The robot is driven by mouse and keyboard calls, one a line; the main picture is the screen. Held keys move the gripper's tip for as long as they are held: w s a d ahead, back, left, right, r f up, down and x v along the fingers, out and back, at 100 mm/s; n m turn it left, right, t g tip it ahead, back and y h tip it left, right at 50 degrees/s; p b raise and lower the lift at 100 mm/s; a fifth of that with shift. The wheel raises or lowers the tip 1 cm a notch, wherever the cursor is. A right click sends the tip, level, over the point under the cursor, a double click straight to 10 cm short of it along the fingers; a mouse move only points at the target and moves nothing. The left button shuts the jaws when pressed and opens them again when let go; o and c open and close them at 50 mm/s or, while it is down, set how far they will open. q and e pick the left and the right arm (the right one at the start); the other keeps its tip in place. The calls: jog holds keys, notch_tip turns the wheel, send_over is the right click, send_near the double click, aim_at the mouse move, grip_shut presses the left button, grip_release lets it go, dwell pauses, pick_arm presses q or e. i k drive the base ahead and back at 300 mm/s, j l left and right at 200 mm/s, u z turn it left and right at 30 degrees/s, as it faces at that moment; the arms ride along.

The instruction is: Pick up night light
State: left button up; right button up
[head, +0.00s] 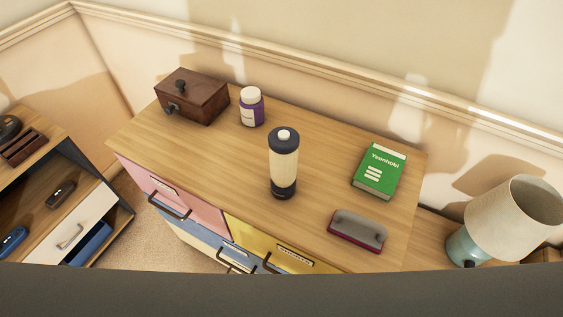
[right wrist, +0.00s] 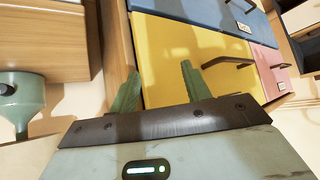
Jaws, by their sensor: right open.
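The likely night light (head: 284,168) is an upright cylinder with a cream body, a dark top and base and a white button on top. It stands on the wooden top of the drawer cabinet (head: 215,165), near the middle in the head view. My right gripper (right wrist: 158,88) shows in the right wrist view, with its two green fingers apart and nothing between them. It faces the yellow drawer front (right wrist: 200,50), and the night light is not in that view. My left gripper is in neither view.
On the cabinet top are a brown wooden box (head: 192,96), a purple bottle (head: 251,107), a green book (head: 379,172) and a grey-and-red item (head: 358,231). A lamp (head: 508,219) stands at the right. The wall runs behind. Bare wood surrounds the night light.

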aim_at(283, 155)
jog(key=k, duration=0.5)
jog(key=j+z, duration=0.2)
jog(key=z, duration=1.1)
jog(key=k+j+z, duration=0.1)
jog(key=j+z, duration=0.35)
jog(key=k+j+z, duration=0.15)
jog(key=j+z, duration=0.15)
jog(key=z, duration=0.15)
jog(key=k+j+z, duration=0.35)
jog(key=k+j, duration=0.65)
jog(key=i+j, duration=0.1)
jog(key=i, duration=0.35)
